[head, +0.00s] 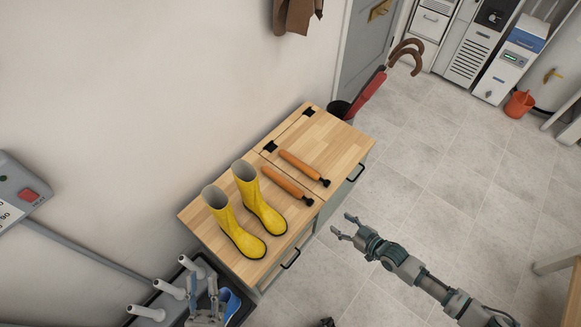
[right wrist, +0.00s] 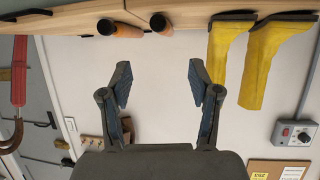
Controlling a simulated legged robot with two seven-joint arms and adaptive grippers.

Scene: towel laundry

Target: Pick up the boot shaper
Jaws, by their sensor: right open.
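Two boot shapers lie on the wooden cabinet top, orange-brown rods with black ends. The far boot shaper (head: 300,164) and the near boot shaper (head: 284,182) lie roughly parallel, a small gap apart. In the right wrist view their round ends show at the top, one boot shaper (right wrist: 125,30) left of the other (right wrist: 161,24). My right gripper (head: 343,225) is open and empty, in front of the cabinet and right of the shapers; its fingers (right wrist: 158,85) show spread. My left gripper (head: 203,285) is at the bottom left by the white pegs, its fingers apparently apart.
Two yellow boots (head: 248,210) stand on the cabinet (head: 335,150), left of the shapers. A rack with white pegs (head: 170,288) and a blue item (head: 230,304) are at the lower left. An umbrella stand (head: 340,110) is behind the cabinet's far end.

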